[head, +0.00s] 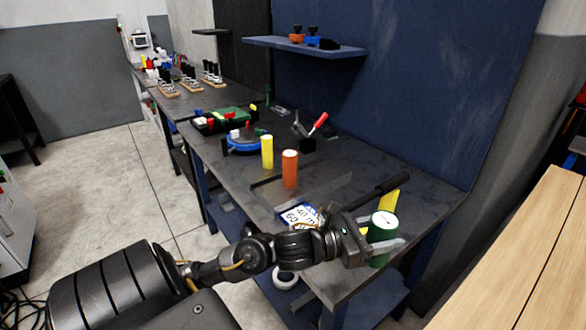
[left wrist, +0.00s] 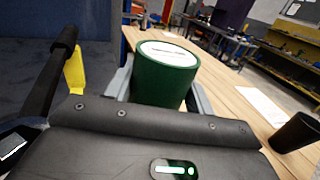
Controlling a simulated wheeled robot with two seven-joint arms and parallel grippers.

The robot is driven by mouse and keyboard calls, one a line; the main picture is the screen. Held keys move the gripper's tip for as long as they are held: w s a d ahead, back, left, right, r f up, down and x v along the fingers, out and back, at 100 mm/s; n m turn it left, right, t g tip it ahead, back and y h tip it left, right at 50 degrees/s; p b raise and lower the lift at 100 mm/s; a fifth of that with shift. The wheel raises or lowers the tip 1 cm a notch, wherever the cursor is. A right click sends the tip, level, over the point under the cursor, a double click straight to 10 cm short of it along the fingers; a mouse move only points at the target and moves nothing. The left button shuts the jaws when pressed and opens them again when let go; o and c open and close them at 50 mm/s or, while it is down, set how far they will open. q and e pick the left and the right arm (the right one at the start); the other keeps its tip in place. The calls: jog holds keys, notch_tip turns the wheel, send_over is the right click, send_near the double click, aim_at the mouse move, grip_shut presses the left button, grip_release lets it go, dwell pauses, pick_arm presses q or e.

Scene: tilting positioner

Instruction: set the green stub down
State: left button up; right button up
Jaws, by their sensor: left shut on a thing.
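The green stub (head: 380,232) is a short green cylinder with a white marked top. My left gripper (head: 384,249) is shut on it, one finger on each side, near the right end of the dark workbench (head: 425,197). In the left wrist view the green stub (left wrist: 165,80) stands upright between the fingers (left wrist: 160,92). Its lower part is hidden by the gripper body, and I cannot tell whether it touches the bench. My right gripper is in neither view.
A yellow piece (head: 396,200) with a black handle stands just behind the stub. An orange cylinder (head: 290,170) and a yellow cylinder (head: 267,152) stand upright further left, near a blue round fixture (head: 243,143). A wooden table (head: 530,255) lies to the right.

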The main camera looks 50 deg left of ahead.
pick_arm(q)
jog(key=w+a+r+n+t+y+b, duration=0.1)
jog(key=w+a+r+n+y, duration=0.4)
jog(key=w+a+r, duration=0.55)
jog(key=w+a+r+n+t+y, duration=0.1)
jog(key=w+a+r+n+y, duration=0.2)
jog(key=w+a+r+y, duration=0.7)
jog(key=w+a+f+n+g+y, duration=0.1)
jog(key=a+f+n, duration=0.15)
jog(key=a, duration=0.55)
jog(key=w+a+f+n+g+y, duration=0.1)
jog(key=a+f, duration=0.3)
jog(key=a, duration=0.3)
notch_tip(320, 180, down, 13)
jog(key=b, duration=0.2)
jog(key=shift+b, duration=0.4)
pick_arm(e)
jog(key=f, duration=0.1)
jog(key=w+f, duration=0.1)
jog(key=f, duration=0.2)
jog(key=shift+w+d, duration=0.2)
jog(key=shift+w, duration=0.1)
pick_arm(q)
jog(key=shift+f, duration=1.8)
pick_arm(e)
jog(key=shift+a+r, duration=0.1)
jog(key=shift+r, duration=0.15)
